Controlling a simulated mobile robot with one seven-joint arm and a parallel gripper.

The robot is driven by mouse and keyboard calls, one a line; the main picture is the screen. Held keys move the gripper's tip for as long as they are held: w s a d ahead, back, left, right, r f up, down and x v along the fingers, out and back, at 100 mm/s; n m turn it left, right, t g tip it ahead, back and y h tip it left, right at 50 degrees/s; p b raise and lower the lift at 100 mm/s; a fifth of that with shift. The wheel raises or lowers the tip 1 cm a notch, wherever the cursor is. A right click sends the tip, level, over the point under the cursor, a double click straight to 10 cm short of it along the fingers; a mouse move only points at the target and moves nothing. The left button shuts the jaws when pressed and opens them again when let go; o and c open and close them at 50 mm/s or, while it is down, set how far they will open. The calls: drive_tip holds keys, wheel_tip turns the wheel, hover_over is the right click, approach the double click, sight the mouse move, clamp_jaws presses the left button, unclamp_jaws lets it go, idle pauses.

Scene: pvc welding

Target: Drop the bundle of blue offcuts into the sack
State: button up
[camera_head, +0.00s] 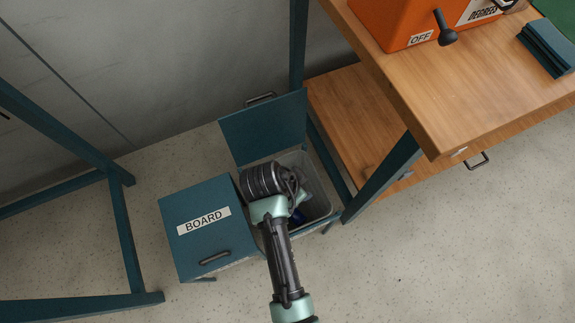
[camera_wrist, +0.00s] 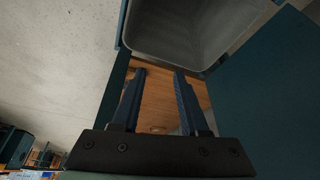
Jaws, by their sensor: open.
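A grey, open-topped container (camera_head: 318,207) stands under a raised teal lid, and its smooth inside also shows at the top of the wrist view (camera_wrist: 185,30). I cannot tell whether it is the sack or holds it. A small deep-blue patch (camera_head: 298,216) shows inside it beside my arm; I cannot tell whether this is the bundle of offcuts or part of my arm. My wrist hangs over the container and hides much of its opening. My gripper (camera_wrist: 161,72) is open, with nothing between its two dark fingers.
A closed teal lid marked BOARD (camera_head: 205,226) adjoins the container on the left. The raised lid (camera_head: 265,130) stands behind. A wooden bench (camera_head: 455,95) at right carries an orange machine (camera_head: 390,18) and a dark teal stack (camera_head: 546,48). The floor in front right is clear.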

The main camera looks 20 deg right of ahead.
drive_tip(key=p+v, duration=0.3)
drive_tip(key=v, duration=0.6)
drive_tip(key=shift+r, duration=0.25)
drive_tip(key=shift+a, duration=0.15)
